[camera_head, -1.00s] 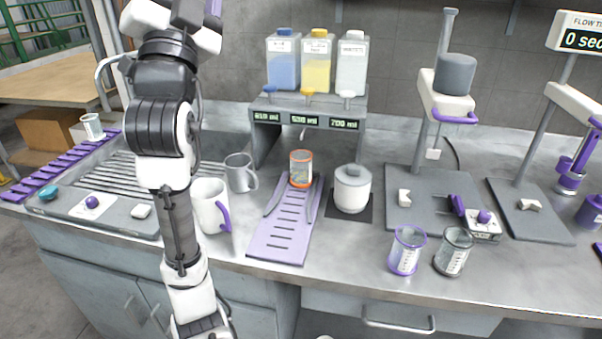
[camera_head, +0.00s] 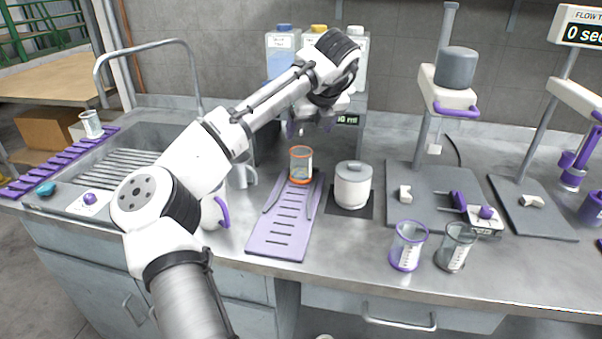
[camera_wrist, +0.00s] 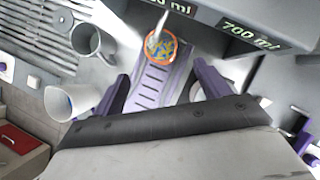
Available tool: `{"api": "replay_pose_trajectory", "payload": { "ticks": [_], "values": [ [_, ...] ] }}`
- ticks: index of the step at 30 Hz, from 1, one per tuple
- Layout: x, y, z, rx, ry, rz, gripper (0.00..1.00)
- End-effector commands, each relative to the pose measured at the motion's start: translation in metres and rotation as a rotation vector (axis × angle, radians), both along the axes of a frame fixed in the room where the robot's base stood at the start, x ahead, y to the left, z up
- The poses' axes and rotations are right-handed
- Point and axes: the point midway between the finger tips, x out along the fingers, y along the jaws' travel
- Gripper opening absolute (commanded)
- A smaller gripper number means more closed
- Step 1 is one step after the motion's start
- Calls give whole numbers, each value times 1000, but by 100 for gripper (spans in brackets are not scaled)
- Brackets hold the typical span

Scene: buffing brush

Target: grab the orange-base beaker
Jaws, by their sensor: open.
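The orange-base beaker (camera_head: 301,165) stands upright at the far end of a lilac slotted tray (camera_head: 276,240) on the counter. It is clear, with an orange rim and base. In the wrist view the beaker (camera_wrist: 165,46) is seen from above at the top middle, with orange and blue colouring inside it and a pale spout or stream over it. My gripper (camera_head: 309,128) is above and just beyond the beaker, in front of the dispenser. In the wrist view its purple fingers (camera_wrist: 160,90) are spread wide, with nothing between them, and the beaker lies ahead of them.
The dispenser with several bottles (camera_head: 281,58) stands behind the beaker, close to my gripper. A white lidded jar (camera_head: 353,186) is right of the tray. Grey and white mugs (camera_wrist: 90,41) are to its left. Purple-rimmed (camera_head: 408,247) and grey (camera_head: 455,248) beakers stand at front right.

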Motion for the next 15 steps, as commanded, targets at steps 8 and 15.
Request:
{"api": "replay_pose_trajectory", "payload": {
  "ticks": [8,15],
  "values": [
    [24,10,-43,-3,-1,0,75],
    [33,13,-58,-2,-2,1,75]
  ]
}}
